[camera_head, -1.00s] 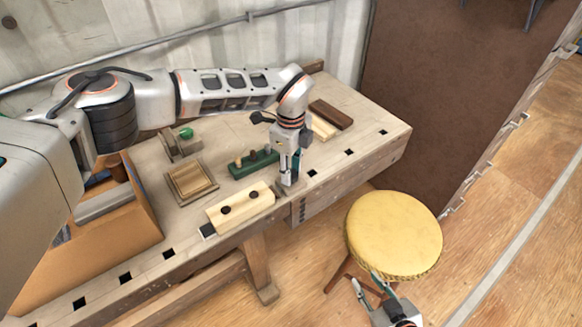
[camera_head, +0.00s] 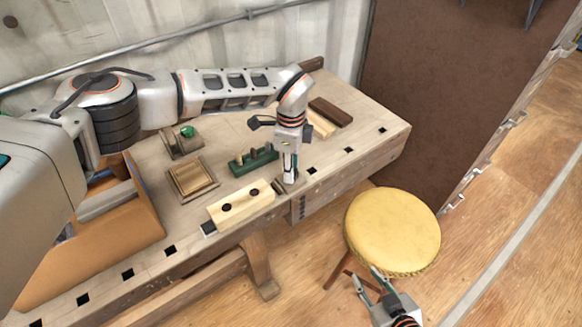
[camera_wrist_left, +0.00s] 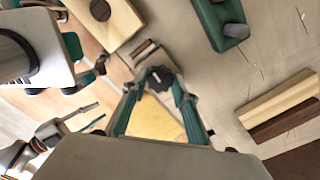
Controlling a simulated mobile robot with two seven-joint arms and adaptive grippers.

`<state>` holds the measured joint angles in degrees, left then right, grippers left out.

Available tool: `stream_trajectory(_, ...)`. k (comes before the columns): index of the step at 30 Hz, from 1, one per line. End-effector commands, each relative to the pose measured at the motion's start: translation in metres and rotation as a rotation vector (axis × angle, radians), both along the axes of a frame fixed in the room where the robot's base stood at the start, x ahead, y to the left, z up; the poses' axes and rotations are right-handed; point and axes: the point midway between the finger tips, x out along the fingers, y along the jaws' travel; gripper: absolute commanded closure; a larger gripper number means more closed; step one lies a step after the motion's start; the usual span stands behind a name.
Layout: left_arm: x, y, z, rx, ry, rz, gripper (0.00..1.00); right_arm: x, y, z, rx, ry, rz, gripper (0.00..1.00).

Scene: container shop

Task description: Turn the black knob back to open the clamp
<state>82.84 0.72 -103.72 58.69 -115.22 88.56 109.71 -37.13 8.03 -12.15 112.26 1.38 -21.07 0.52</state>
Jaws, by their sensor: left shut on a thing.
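The black knob (camera_wrist_left: 158,79) is dark and scalloped, on top of the small metal clamp (camera_wrist_left: 146,56), in the left wrist view. My left gripper (camera_wrist_left: 157,90) points down with its two green-sided fingers on either side of the knob, shut on it. In the head view my left gripper (camera_head: 289,178) stands at the bench's front edge and hides the knob. The clamp is by the right end of a pale wooden block with dark holes (camera_head: 254,200). My right gripper (camera_head: 371,284) is open and empty, low beside the stool.
The workbench (camera_head: 370,115) holds a green block with pegs (camera_head: 255,161), a framed wooden piece (camera_head: 193,178), a fixture with a green knob (camera_head: 187,131), and pale and dark wood strips (camera_head: 331,111). A yellow stool (camera_head: 393,230) stands in front of the bench.

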Motion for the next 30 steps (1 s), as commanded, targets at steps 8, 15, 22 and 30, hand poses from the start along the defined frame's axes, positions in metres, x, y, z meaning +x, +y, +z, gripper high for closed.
stream_trajectory(8, -0.001, 0.0, -0.001, 0.0, 0.002, -0.001, 0.55, 0.001, 0.001, 0.003, 0.002, -0.006, -0.001, 0.7)
stream_trajectory(15, 0.0, 0.0, 0.0, 0.0, 0.001, -0.001, 0.55, 0.0, 0.0, 0.001, -0.001, 0.0, 0.001, 0.7)
stream_trajectory(22, 0.001, 0.0, 0.025, -0.001, -0.003, -0.002, 0.55, 0.0, 0.0, 0.001, 0.0, -0.001, 0.0, 0.7)
stream_trajectory(30, 0.001, 0.0, 0.08, 0.0, -0.002, -0.001, 0.55, 0.0, 0.0, 0.001, 0.001, -0.002, 0.0, 0.7)
